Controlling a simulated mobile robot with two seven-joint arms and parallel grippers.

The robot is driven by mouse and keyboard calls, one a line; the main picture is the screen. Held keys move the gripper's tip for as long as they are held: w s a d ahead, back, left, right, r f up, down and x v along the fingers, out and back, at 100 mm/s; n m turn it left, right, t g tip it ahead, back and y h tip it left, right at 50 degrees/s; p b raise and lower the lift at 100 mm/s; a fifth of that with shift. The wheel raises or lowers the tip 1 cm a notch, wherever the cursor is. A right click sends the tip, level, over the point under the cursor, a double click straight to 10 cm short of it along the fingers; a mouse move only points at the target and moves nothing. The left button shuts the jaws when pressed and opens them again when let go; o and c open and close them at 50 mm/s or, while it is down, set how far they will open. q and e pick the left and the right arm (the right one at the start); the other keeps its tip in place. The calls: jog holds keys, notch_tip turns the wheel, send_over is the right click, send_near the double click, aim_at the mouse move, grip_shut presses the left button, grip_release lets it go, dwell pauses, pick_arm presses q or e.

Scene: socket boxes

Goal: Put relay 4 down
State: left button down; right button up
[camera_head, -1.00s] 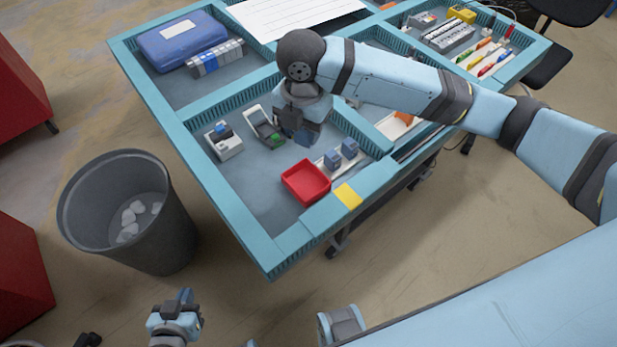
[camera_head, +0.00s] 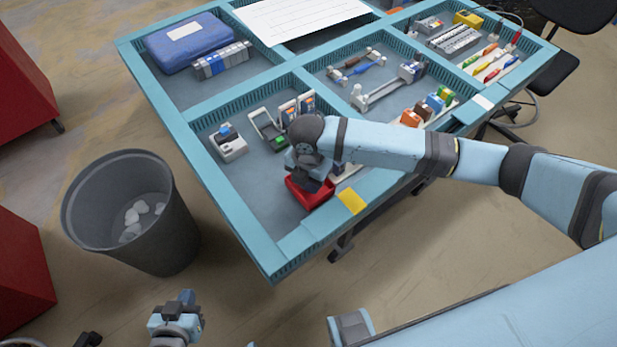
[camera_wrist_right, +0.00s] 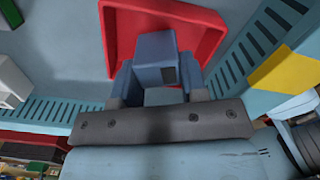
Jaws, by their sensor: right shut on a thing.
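A blue-grey block, which I take to be relay 4 (camera_wrist_right: 157,58), is held between the fingers of my right gripper (camera_wrist_right: 158,80) in the right wrist view. The red tray (camera_wrist_right: 196,42) lies behind and around it in that view; I cannot tell whether the block touches the tray floor. In the head view my right gripper (camera_head: 312,180) is over the red tray (camera_head: 312,198) and hides the held block. My left gripper (camera_head: 178,318) is low at the bottom, away from the table, and its finger opening is unclear.
A yellow label (camera_head: 351,201) is on the table's front rim (camera_head: 300,238) beside the tray. A white-grey device (camera_head: 229,145) and a grey holder with a green part (camera_head: 268,130) stand to the left. A grey bin (camera_head: 125,215) stands on the floor at left.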

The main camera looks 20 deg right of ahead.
jog(key=shift+f, duration=0.15)
jog(key=o, duration=0.7)
jog(key=shift+o, duration=0.2)
notch_tip(320, 180, up, 12)
jog(key=shift+r, duration=0.2)
dwell(0.3)
